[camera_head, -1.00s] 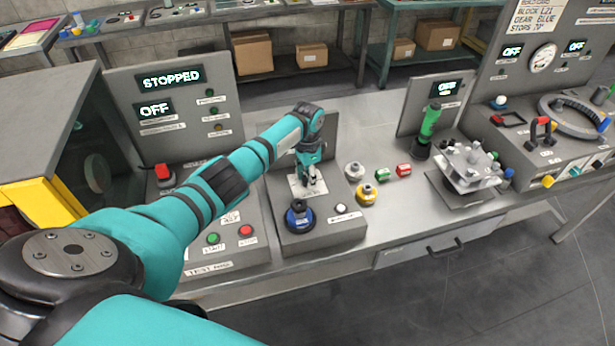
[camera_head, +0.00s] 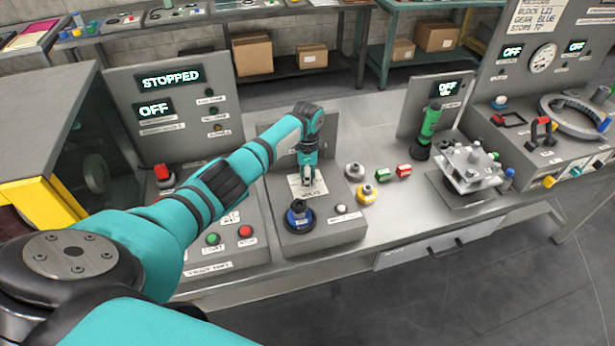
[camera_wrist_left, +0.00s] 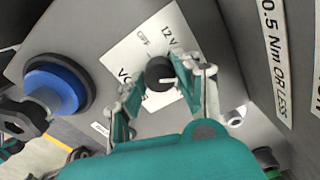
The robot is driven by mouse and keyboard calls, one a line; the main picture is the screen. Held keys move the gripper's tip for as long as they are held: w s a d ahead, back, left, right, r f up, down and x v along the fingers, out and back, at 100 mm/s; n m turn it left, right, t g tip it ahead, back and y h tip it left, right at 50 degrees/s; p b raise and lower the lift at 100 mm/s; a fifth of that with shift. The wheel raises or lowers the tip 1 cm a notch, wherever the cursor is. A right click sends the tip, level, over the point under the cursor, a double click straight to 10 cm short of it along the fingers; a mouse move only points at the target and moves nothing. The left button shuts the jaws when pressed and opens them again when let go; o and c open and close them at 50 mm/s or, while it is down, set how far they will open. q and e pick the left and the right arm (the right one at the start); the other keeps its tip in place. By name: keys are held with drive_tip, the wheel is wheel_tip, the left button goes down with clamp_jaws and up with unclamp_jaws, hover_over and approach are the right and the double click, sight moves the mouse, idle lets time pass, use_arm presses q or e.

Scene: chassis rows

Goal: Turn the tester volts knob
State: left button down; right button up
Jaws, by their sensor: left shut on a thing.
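The volts knob (camera_wrist_left: 160,73) is a small black dial with a white pointer line. It sits on a white label plate (camera_wrist_left: 130,50) marked OFF and 12 V, on the tester's sloped grey face. In the left wrist view my left gripper (camera_wrist_left: 158,82) has its fingers on both sides of the knob, shut on it. In the head view my left gripper (camera_head: 308,186) reaches down onto the white plate (camera_head: 296,186) and hides the knob. The pointer's exact setting is hard to read. My right gripper is not in view.
A blue-topped round part (camera_head: 299,214) stands on the tester in front of the plate, with a white button (camera_head: 341,208) beside it. Grey, yellow, green and red parts lie to the right. A test panel with a red button (camera_head: 246,231) is at left.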

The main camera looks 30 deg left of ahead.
use_arm(q)
drive_tip(key=shift+w, duration=0.1)
drive_tip(key=c, duration=0.9)
unclamp_jaws()
drive_tip(key=shift+c, duration=0.2)
drive_tip(key=shift+r, duration=0.15)
wheel_tip(320, 180, up, 12)
